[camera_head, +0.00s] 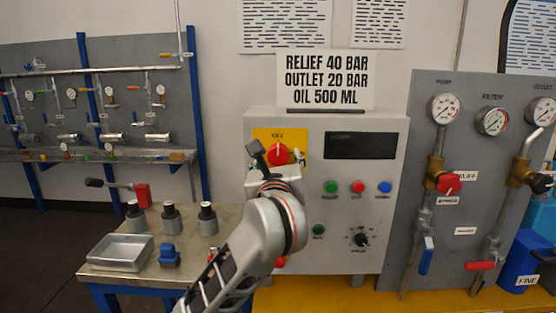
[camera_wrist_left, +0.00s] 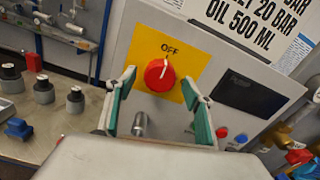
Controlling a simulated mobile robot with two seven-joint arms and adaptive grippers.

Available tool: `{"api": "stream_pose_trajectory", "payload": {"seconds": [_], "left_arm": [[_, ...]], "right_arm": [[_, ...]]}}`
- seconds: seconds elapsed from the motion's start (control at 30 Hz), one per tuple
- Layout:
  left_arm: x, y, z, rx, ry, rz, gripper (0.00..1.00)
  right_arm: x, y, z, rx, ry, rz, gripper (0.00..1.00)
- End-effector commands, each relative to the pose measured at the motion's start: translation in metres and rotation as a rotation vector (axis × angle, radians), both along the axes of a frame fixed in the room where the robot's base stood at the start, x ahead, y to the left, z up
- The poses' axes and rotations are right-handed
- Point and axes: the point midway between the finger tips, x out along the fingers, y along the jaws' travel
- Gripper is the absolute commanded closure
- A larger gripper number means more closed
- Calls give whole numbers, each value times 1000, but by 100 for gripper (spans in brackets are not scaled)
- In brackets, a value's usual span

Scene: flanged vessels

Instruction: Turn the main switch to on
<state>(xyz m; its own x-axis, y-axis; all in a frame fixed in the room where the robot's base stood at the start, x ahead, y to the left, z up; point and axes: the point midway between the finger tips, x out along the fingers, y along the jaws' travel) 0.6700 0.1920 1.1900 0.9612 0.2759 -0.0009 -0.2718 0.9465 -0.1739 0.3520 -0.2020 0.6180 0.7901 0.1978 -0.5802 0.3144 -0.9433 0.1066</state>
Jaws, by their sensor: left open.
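The main switch is a red round knob (camera_head: 278,154) on a yellow plate (camera_head: 296,137) at the upper left of the grey control box (camera_head: 330,215). In the left wrist view the knob (camera_wrist_left: 158,76) has a white pointer line standing nearly upright toward the word OFF. My left gripper (camera_head: 276,160) is in front of the knob and partly covers it in the head view. In the left wrist view its green-padded fingers (camera_wrist_left: 157,88) are spread, one on each side of the knob, with visible gaps. Whether the fingertips reach the knob's depth is unclear. My right gripper is out of view.
The box has a dark display (camera_head: 361,146), coloured buttons (camera_head: 358,187) and a small black dial (camera_head: 361,239). A gauge panel (camera_head: 455,95) with valves stands at right. A bench (camera_head: 225,215) at left holds a metal tray (camera_head: 121,252) and several small parts.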

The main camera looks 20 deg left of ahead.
Motion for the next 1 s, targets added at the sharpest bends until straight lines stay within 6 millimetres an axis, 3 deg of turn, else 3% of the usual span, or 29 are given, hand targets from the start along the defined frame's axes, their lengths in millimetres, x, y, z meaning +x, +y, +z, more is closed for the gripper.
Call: {"api": "stream_pose_trajectory", "payload": {"seconds": [0.4, 0.57, 1.0], "left_arm": [[11, 4, 0, 0, 0, 1, 48], [11, 4, 0, 0, 0, 1, 86], [10, 4, 2, 56, 18, 2, 86]], "right_arm": [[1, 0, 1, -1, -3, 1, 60], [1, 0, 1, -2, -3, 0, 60], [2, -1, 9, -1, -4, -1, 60]]}}
